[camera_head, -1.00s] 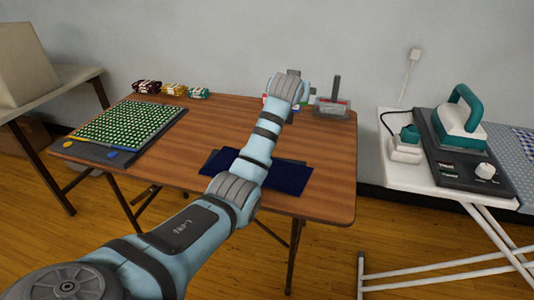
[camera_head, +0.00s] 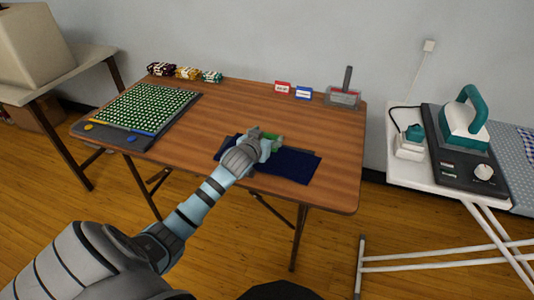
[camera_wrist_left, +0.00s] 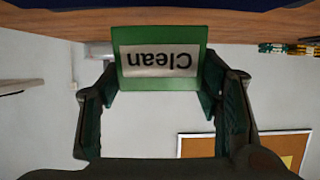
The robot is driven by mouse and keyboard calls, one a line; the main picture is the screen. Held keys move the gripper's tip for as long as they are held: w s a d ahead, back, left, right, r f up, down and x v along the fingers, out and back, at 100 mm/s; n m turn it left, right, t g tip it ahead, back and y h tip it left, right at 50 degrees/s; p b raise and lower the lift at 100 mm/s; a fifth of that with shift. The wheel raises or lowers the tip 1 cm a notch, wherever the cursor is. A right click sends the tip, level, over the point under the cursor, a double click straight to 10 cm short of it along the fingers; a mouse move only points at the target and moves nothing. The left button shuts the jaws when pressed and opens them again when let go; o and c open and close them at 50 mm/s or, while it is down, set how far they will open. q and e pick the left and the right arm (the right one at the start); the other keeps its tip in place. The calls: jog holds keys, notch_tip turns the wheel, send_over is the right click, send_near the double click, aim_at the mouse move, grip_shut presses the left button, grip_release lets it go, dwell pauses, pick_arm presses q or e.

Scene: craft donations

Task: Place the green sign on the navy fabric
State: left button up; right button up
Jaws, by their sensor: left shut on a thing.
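The green sign (camera_head: 275,136) is in the jaws of my left gripper (camera_head: 266,143), at the back edge of the navy fabric (camera_head: 295,168) in the head view. In the left wrist view the green sign (camera_wrist_left: 160,78) shows its "Clean" label upside down, between the two fingers of my left gripper (camera_wrist_left: 161,98). The navy fabric lies flat near the table's front edge; a strip of it (camera_wrist_left: 60,4) shows along the top of the wrist view. Whether the sign touches the fabric is unclear. My right gripper is out of view.
A red sign (camera_head: 283,88) and a blue sign (camera_head: 303,93) stand at the back of the wooden table (camera_head: 230,105), beside a grey holder (camera_head: 343,97). A dotted green board (camera_head: 150,105) lies left. An iron (camera_head: 463,120) stands on a separate board at right.

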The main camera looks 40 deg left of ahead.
pick_arm(q)
notch_tip(320, 180, down, 4)
jog(key=shift+f+b, duration=0.15)
jog(key=shift+b, duration=0.55)
jog(key=shift+f, duration=0.3)
jog(key=shift+s+d+f, duration=0.15)
jog(key=shift+f, duration=0.2)
jog(key=c, duration=0.3)
jog(key=o, duration=1)
jog(key=shift+c, duration=0.2)
jog(key=o, duration=0.3)
jog(key=shift+a+f, duration=0.1)
jog(key=shift+a, duration=0.1)
